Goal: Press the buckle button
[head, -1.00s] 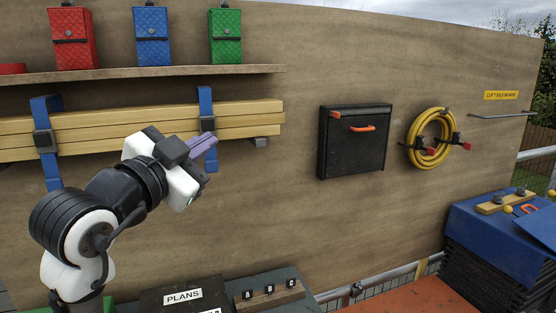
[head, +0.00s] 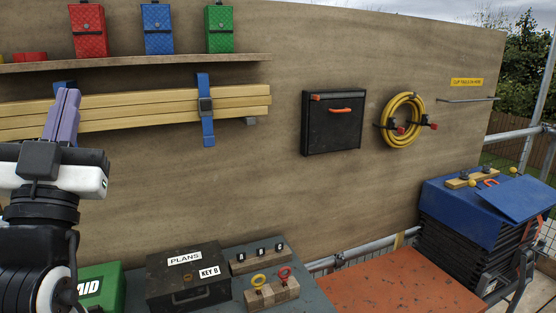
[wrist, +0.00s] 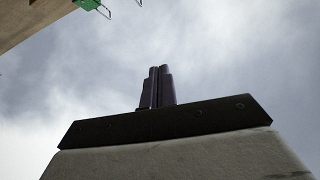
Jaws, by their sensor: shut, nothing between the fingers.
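In the wrist view, the closed fingers (wrist: 156,72) stand against cloudy sky, and no buckle shows.
A shelf (head: 140,64) above the battens holds red, blue and green cases. A black PLANS box (head: 187,285), a green box (head: 100,287) and key blocks (head: 270,293) are below. A black cabinet (head: 333,130) and yellow hose (head: 401,120) hang right. The board between is clear.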

